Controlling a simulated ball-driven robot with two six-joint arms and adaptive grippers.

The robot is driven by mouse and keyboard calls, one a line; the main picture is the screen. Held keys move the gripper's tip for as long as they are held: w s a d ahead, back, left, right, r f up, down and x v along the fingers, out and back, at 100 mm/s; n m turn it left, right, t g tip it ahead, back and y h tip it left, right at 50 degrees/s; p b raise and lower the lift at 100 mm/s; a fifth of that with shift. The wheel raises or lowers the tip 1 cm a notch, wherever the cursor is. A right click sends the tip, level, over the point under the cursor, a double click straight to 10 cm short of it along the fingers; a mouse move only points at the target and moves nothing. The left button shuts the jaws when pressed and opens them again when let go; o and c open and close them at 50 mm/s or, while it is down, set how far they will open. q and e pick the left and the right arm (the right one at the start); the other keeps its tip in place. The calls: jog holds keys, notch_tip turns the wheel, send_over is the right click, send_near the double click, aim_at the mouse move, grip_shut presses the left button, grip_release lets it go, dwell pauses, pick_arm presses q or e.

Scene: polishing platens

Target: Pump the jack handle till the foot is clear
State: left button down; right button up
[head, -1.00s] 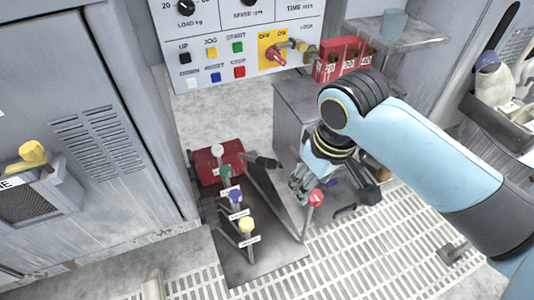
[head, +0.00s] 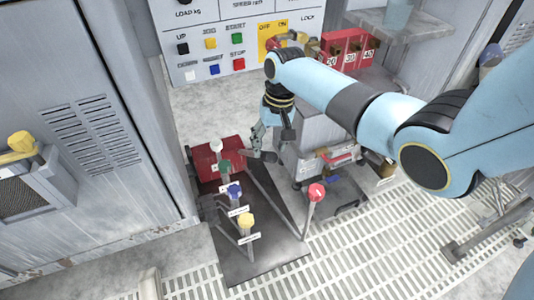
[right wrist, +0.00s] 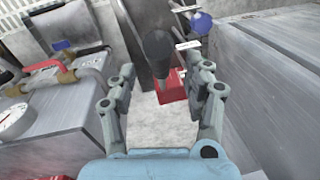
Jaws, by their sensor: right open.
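The jack handle shows in the right wrist view as a dark rod with a black grip (right wrist: 158,52), between the fingers and pointing towards the camera. The red jack body (head: 208,172) sits low on the dark floor plate (head: 265,262) in the head view; part of it also shows in the right wrist view (right wrist: 172,92). My right gripper (head: 263,148) is open beside the jack's right end, with its fingers (right wrist: 166,76) on either side of the grip and apart from it. I cannot make out the foot. My left gripper is not in view.
Levers with white, green (head: 224,167), blue (head: 235,191) and yellow knobs (head: 246,220) stand left of the gripper. A red-knobbed lever (head: 316,191) stands to the right. A grey cabinet (head: 110,90) closes off the left. Grating (head: 375,240) lies in front.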

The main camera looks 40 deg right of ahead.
jog(key=f, duration=0.1)
jog(key=f+b, duration=0.1)
jog(key=f, duration=0.1)
jog(key=f+b, duration=0.1)
jog(key=f, duration=0.1)
jog(key=shift+w+a, duration=0.1)
jog(key=shift+a, duration=0.2)
jog(key=shift+r, duration=0.1)
jog(key=shift+c, duration=0.2)
grip_shut()
